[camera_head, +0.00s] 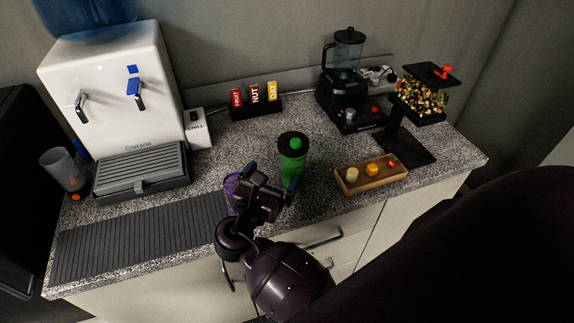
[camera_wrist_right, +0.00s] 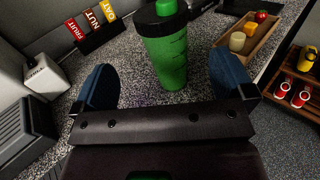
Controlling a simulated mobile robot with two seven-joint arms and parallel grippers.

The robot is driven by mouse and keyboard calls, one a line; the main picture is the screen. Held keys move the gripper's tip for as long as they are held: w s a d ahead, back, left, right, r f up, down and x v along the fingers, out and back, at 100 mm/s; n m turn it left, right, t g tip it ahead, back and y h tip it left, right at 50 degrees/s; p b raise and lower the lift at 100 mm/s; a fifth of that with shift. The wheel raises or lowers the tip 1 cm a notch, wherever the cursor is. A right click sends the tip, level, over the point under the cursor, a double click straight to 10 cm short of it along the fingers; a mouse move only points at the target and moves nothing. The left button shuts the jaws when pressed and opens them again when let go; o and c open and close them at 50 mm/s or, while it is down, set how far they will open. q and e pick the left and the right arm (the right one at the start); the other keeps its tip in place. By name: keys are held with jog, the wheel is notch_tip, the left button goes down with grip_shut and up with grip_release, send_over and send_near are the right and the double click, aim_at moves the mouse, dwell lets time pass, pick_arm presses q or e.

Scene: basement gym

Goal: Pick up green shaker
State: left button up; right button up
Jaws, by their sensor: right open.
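The green shaker (camera_head: 292,165) stands upright on the speckled counter, with a black lid and a green cap. My right gripper (camera_head: 271,177) is open and empty, just in front and to the left of it in the head view. In the right wrist view the green shaker (camera_wrist_right: 168,60) stands ahead, in the gap between the two spread blue fingers of the right gripper (camera_wrist_right: 163,82). Neither finger visibly touches it. My left gripper is not in view.
A purple object (camera_head: 230,184) is mostly hidden behind my right gripper. A wooden tray (camera_head: 371,184) with small items lies right of the shaker. A black blender (camera_head: 346,75) and a white water dispenser (camera_head: 115,80) stand farther back. The ribbed mat (camera_head: 140,235) is clear.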

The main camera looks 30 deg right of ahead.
aim_at(287, 156)
jog(key=x, duration=0.5)
jog(key=shift+w+d, duration=0.2)
jog(key=shift+w, duration=0.1)
jog(key=shift+p+x, duration=0.7)
jog(key=shift+x, duration=1.9)
jog(key=shift+s+d+f, duration=0.15)
jog(key=shift+s, duration=0.05)
jog(key=shift+c, duration=0.3)
jog(key=c, duration=1.2)
jog(key=shift+o, duration=0.2)
